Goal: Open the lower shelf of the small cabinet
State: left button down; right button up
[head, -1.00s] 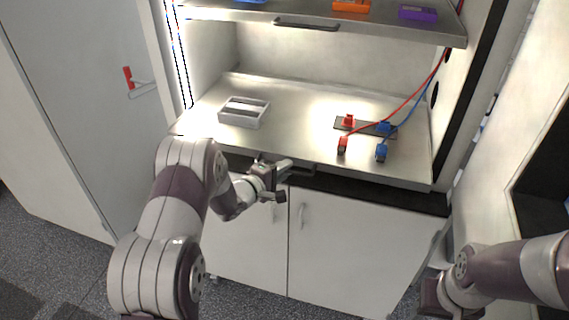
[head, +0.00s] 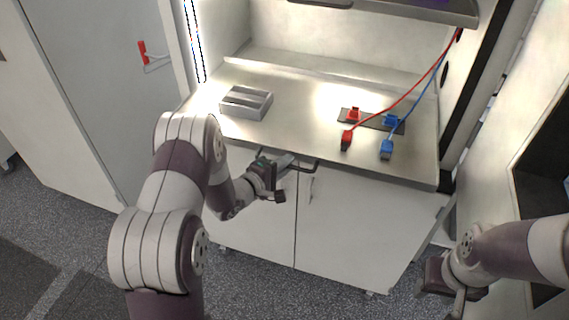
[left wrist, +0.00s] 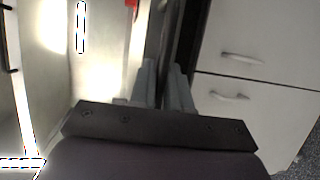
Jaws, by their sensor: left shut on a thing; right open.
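The small cabinet's lower shelf (head: 290,125) is a light metal tray, standing out past the front over the dark ledge. Its dark handle (head: 316,164) runs under the front edge. My left gripper (head: 288,162) is shut on this handle, which its fingers partly hide. In the left wrist view the fingers (left wrist: 165,88) point at the dark strip along the shelf front. My right gripper (head: 450,285) is open and empty at the lower right, away from the shelf.
The upper shelf (head: 400,10) is above. White doors (head: 345,225) are below. Grey floor (head: 60,230) is open at the left.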

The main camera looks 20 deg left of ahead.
pick_arm(q)
jog(key=c, duration=1.2)
grip_release()
jog(key=shift+o, duration=0.2)
jog(key=b+v, duration=0.2)
jog(key=v, duration=1)
jog(key=shift+s+a, duration=0.15)
jog(key=shift+s, duration=0.15)
jog(key=shift+s, duration=0.1)
